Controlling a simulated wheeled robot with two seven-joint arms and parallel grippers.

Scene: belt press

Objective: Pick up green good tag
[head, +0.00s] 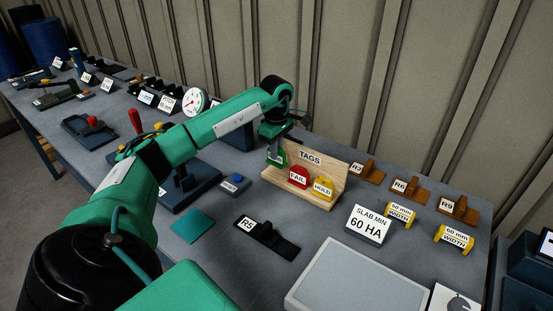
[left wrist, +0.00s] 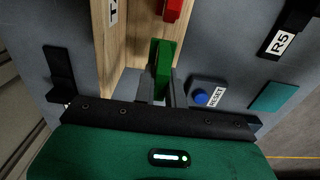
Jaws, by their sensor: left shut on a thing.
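The wooden tag holder (head: 332,178), labelled TAGS, stands on the grey bench in the head view. The green tag (head: 278,157) is at its left end, partly hidden by my left gripper (head: 275,147). In the left wrist view my left gripper (left wrist: 162,92) is shut on the green tag (left wrist: 162,62), at the wooden holder (left wrist: 143,30). I cannot tell whether the tag still touches the holder. The red FAIL tag (head: 299,176) and yellow HOLD tag (head: 323,187) stand to its right in the holder. My right gripper is not in view.
A blue RESET button (head: 236,181) sits left of the holder. Brown rests (head: 411,190) line the back. The wall is close behind.

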